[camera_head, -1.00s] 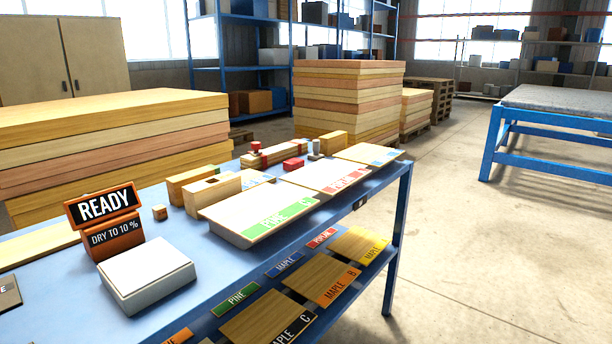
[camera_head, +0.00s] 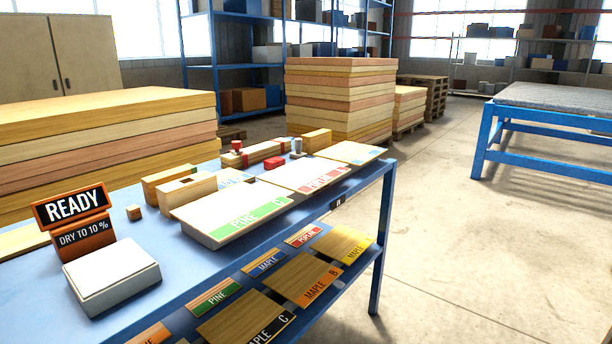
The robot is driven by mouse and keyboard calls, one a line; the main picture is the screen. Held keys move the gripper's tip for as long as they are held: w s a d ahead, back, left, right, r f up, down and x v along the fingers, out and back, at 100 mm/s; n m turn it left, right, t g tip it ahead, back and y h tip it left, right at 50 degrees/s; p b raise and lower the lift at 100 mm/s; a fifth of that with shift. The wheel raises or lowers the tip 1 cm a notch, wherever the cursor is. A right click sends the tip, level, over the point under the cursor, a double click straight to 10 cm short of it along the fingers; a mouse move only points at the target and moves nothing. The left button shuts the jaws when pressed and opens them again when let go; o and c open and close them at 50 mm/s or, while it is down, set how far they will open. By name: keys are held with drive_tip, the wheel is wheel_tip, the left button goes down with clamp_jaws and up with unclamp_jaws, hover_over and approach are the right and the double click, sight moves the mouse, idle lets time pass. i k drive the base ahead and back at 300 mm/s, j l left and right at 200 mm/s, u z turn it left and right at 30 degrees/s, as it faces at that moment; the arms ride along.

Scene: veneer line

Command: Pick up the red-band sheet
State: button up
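The red-band sheet (camera_head: 292,173) is a pale flat sheet with a red printed band along its right front edge. It lies on the blue table top (camera_head: 120,235), between the green-band sheet (camera_head: 222,210) nearer to me and a blue-band sheet (camera_head: 348,150) farther away. The green-band sheet rests on a raised pale block or stack. My gripper is not in view.
A READY sign (camera_head: 74,207) and white box (camera_head: 110,275) stand at the left. Wooden blocks (camera_head: 185,190) and a red block (camera_head: 274,163) sit behind the sheets. A lower shelf holds labelled boards (camera_head: 300,278). Floor at right is clear before a blue-framed table (camera_head: 550,160).

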sight(305, 176)
drive_tip(key=i+l+u, duration=0.2)
drive_tip(key=i+l, duration=0.15)
drive_tip(key=l, duration=0.3)
drive_tip(key=i+l+u, duration=0.1)
drive_tip(key=l, duration=0.25)
drive_tip(key=i+l+u, duration=0.1)
drive_tip(key=i+l, duration=0.15)
drive_tip(key=i+l+u, duration=0.1)
drive_tip(key=l, duration=0.35)
